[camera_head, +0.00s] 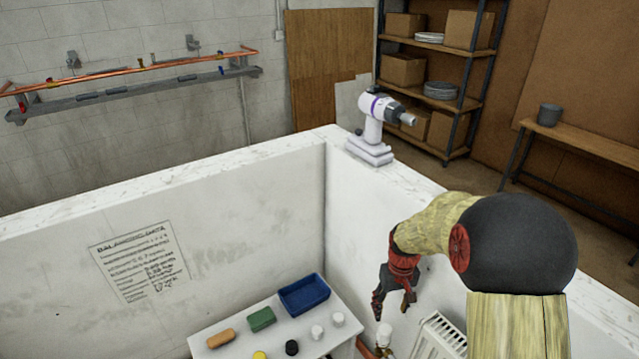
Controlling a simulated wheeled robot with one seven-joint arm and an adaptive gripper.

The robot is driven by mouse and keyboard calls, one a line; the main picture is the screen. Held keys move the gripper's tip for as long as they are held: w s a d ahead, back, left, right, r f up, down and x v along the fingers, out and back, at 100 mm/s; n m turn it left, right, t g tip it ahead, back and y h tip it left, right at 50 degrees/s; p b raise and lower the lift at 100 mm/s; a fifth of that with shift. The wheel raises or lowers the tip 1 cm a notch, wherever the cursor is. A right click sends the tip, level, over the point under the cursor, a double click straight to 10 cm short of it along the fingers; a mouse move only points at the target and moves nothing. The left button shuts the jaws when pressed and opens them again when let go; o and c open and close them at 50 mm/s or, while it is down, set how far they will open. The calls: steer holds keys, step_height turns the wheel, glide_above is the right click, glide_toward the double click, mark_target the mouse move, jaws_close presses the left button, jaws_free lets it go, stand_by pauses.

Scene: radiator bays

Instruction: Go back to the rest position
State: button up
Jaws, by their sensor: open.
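My gripper (393,303) hangs from my arm at the right of the head view, pointing down. It is red at the wrist with dark fingers, and the fingers are spread with nothing seen between them. It is in front of the right white wall and to the right of a small white table (340,350). Below it is a white valve head (384,334) on a copper pipe. I cannot tell how far the fingers are from the valve head.
A white radiator (440,340) stands close below my arm. The table carries a blue tray (304,294), a green block (262,319), an orange piece (221,339) and small knobs. A purple-white drill (377,125) stands on the wall top. White walls enclose the bay.

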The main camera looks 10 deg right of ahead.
steer(key=s+a+r+t+b, duration=0.2)
steer(key=s+a+r+b, duration=0.3)
steer(key=s, duration=0.5)
steer(key=s+a+r+t+b, duration=0.3)
steer(key=s+a+r+b, duration=0.2)
steer(key=s+a+r, duration=0.4)
step_height(320, 180, up, 2)
steer(key=shift+s+n+t, duration=0.3)
steer(key=shift+s+n, duration=0.1)
steer(key=shift+s, duration=0.1)
steer(key=shift+c, duration=0.8)
